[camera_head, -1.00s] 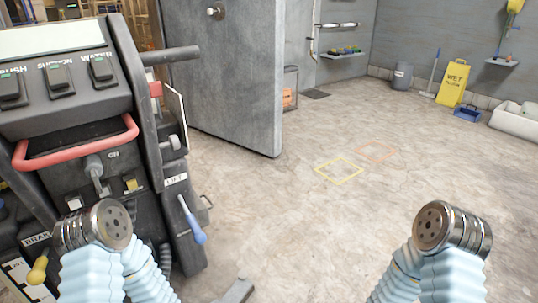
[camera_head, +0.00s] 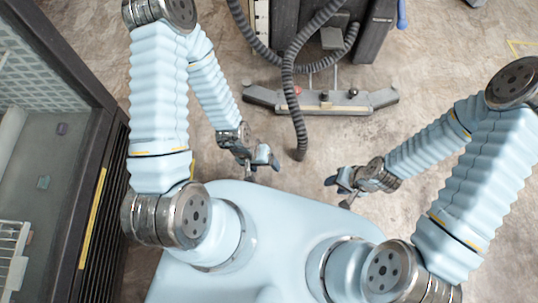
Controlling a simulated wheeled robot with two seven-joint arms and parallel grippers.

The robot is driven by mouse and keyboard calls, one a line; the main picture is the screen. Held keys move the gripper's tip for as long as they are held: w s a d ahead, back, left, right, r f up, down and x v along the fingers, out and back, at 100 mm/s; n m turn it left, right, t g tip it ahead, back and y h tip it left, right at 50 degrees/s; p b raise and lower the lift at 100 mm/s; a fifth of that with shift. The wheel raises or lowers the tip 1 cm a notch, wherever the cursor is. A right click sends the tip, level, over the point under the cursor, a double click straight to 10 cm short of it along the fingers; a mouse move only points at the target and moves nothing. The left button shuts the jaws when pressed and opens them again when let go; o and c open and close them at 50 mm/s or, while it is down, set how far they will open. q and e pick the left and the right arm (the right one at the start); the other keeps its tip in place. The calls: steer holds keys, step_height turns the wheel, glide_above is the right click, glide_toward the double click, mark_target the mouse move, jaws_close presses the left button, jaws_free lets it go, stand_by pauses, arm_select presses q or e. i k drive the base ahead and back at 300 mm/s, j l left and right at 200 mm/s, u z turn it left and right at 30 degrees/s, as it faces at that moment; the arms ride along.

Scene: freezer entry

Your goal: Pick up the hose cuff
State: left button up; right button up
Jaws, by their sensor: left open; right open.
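A dark ribbed hose (camera_head: 289,85) hangs from the machine at the top. Its free lower end, which looks like the hose cuff (camera_head: 300,153), points down toward me between my grippers. My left gripper (camera_head: 262,164) is open and empty, a short way left of the cuff and slightly nearer me. My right gripper (camera_head: 337,193) is open and empty, to the right of the cuff and nearer me. Neither gripper touches the cuff. Whether the cuff rests on the floor or hangs above it, I cannot tell.
The squeegee bar (camera_head: 325,103) of the machine (camera_head: 365,30) lies across the floor behind the hose end. A dark-framed cabinet (camera_head: 95,140) with shelves stands close on the left. Open concrete floor (camera_head: 425,70) lies to the right.

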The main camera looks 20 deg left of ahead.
mark_target(299, 156)
steer(key=i+l+u, duration=0.1)
steer(key=l+u, duration=1.05)
steer(key=l, duration=0.2)
